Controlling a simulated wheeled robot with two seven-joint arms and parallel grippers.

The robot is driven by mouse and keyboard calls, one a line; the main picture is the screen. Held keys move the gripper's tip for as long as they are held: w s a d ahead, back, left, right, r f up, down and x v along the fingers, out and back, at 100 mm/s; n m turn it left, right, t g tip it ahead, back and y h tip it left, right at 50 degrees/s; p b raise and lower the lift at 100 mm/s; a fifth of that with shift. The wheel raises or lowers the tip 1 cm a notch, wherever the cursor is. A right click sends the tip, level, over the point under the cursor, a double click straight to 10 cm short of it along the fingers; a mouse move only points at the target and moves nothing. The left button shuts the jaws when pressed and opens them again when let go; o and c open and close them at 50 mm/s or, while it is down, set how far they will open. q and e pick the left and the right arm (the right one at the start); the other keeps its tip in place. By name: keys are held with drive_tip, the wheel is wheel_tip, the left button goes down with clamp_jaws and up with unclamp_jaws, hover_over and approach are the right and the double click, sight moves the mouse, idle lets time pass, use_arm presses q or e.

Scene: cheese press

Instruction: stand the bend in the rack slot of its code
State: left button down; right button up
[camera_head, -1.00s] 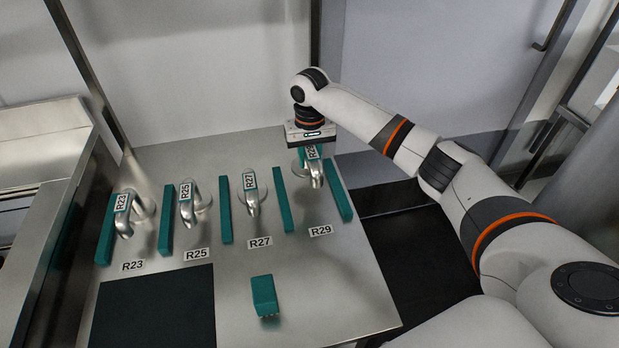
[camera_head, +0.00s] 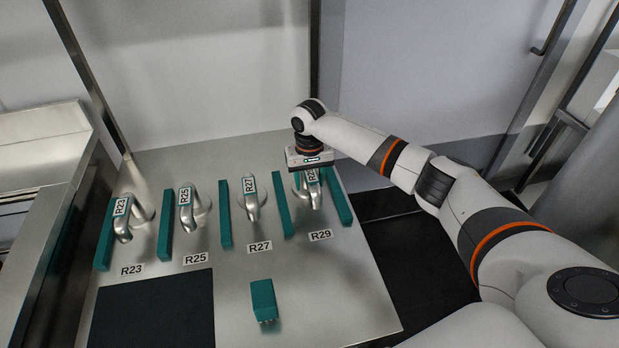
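A shiny metal bend (camera_head: 315,195) with a teal code tag is at the slot between the two rightmost teal dividers, behind the R29 label (camera_head: 320,235). Its tag is partly covered by my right gripper (camera_head: 311,172). The gripper points down over the bend; its fingers are mostly hidden, but the bend has moved along with it, so it appears held. I cannot tell whether the bend's foot touches the plate. Bends tagged R23 (camera_head: 123,222), R25 (camera_head: 186,210) and R27 (camera_head: 252,200) stand in the slots with matching labels. My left gripper is not in view.
Teal dividers (camera_head: 225,215) separate the slots on the metal plate (camera_head: 335,290). A dark mat (camera_head: 155,312) lies front left, and a teal block (camera_head: 263,300) stands front centre. Another divider (camera_head: 339,195) is close to the right of the held bend. The front right of the plate is clear.

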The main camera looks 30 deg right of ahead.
wheel_tip(320, 180, up, 12)
drive_tip(key=shift+r+p, duration=0.1)
drive_tip(key=shift+p, duration=0.3)
idle(0.3)
idle(0.4)
